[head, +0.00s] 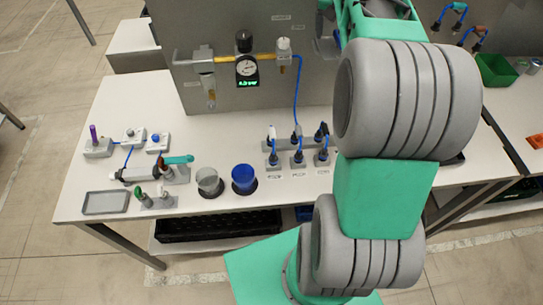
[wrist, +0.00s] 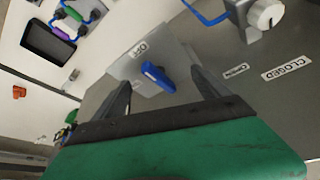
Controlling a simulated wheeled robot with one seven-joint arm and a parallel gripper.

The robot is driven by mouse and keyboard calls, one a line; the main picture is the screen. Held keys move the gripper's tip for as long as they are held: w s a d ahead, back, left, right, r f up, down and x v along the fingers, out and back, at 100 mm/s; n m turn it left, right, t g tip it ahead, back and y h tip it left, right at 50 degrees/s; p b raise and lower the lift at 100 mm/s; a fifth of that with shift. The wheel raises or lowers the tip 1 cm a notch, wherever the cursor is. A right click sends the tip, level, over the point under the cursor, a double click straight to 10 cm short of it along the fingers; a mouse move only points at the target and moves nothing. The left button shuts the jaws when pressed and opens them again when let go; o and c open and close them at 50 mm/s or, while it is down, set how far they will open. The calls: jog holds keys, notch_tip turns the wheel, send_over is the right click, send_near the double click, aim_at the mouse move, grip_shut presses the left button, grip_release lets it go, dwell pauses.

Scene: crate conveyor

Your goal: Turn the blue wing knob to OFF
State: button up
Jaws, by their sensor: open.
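The blue wing knob (wrist: 157,76) shows in the wrist view on a light grey plate (wrist: 173,52). Its wing lies slantwise, one end toward the upper left and the other toward the lower right. A small white label (wrist: 138,50), upside down and hard to read, sits just above its upper-left end. My gripper (wrist: 160,82) is open, with one dark finger on each side of the knob. I cannot tell whether either finger touches it. In the head view my arm hides the gripper, and I cannot make out the knob.
In the wrist view, a white round knob (wrist: 266,14) with a blue tube and a CLOSED label (wrist: 286,69) are at the right. A dark tray (wrist: 48,43) is upper left. In the head view, a gauge (head: 246,67), a blue cup (head: 244,177) and a grey tray (head: 106,202) are left of my arm.

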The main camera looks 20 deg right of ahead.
jog(key=shift+s+d+r+n+y+p, duration=0.15)
jog(key=shift+n+y, duration=0.1)
jog(key=shift+n, duration=0.35)
jog(key=shift+w+d+r+n+y+p, duration=0.15)
jog(key=shift+n+y, duration=0.1)
jog(key=shift+n, duration=0.35)
jog(key=n+p, duration=0.1)
jog(key=n+y+p, duration=0.1)
jog(key=shift+s+r+n+t, duration=0.1)
jog(key=shift+s+n+t, duration=0.05)
jog(key=shift+n+t, duration=0.15)
jog(key=v, duration=0.8)
jog(key=s+a+f+n+y+b, duration=0.1)
jog(key=a+f+b, duration=0.1)
jog(key=a+f, duration=0.45)
jog(key=s+a+f+b, duration=0.25)
jog(key=a+f, duration=0.25)
jog(key=a, duration=0.3)
jog(key=s+a+f+b, duration=0.2)
jog(key=s+a+f, duration=0.2)
jog(key=f, duration=0.3)
jog(key=s+a+f+n+b, duration=0.1)
jog(key=s+a+f+b, duration=0.1)
jog(key=s+a+f, duration=0.3)
notch_tip(320, 180, down, 3)
jog(key=shift+a+r+n+g, duration=0.25)
jog(key=shift+a+n+g, duration=0.05)
jog(key=shift+a+g, duration=0.15)
